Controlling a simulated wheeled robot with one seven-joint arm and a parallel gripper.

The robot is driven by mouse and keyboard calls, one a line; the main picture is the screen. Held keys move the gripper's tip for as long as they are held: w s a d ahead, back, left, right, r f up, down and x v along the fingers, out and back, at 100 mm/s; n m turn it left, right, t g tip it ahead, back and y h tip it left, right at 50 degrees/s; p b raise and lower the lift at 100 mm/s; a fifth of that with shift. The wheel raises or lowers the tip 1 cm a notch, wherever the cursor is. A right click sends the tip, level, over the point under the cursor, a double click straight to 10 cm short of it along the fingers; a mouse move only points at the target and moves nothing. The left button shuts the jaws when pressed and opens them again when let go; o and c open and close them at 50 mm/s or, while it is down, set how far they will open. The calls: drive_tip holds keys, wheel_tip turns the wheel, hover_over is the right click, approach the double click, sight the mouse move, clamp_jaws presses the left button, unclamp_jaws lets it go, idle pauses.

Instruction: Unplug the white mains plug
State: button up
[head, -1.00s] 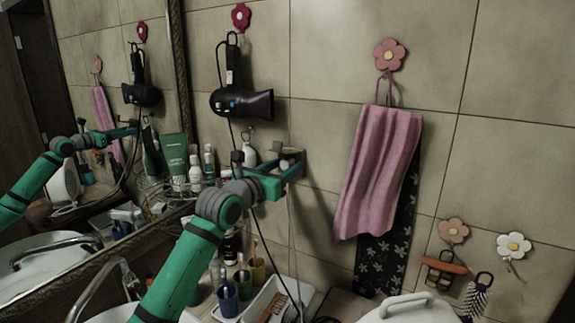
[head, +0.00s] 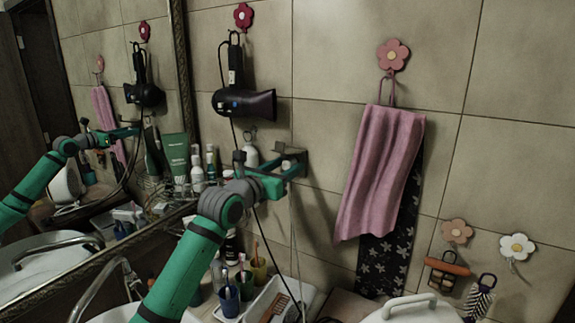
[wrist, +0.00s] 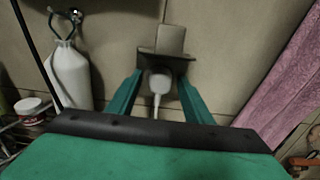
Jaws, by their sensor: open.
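The white mains plug (wrist: 160,82) sits at the wall socket (wrist: 177,61) in the wrist view, with its white cord (wrist: 156,107) hanging down from it. The socket has a raised grey cover (wrist: 170,39) above the plug. My gripper (wrist: 160,90) is open, with one green finger on each side of the plug and a gap visible on both sides. In the head view my gripper (head: 285,172) is at the socket on the tiled wall, and the plug is mostly hidden there by the fingers.
A black hair dryer (head: 243,103) hangs above left of the socket. A white bottle (wrist: 70,77) stands to its left. A pink towel (head: 380,170) hangs to the right. Cups with toothbrushes (head: 229,300) and a white tray (head: 258,299) stand below.

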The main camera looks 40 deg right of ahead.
drive_tip(key=shift+a, duration=0.15)
drive_tip(key=shift+s+d, duration=0.2)
drive_tip(key=shift+d, duration=0.1)
drive_tip(key=shift+w+a, duration=0.1)
drive_tip(key=shift+a, duration=0.05)
drive_tip(key=shift+c, duration=0.3)
clamp_jaws()
drive_tip(key=shift+a, duration=0.15)
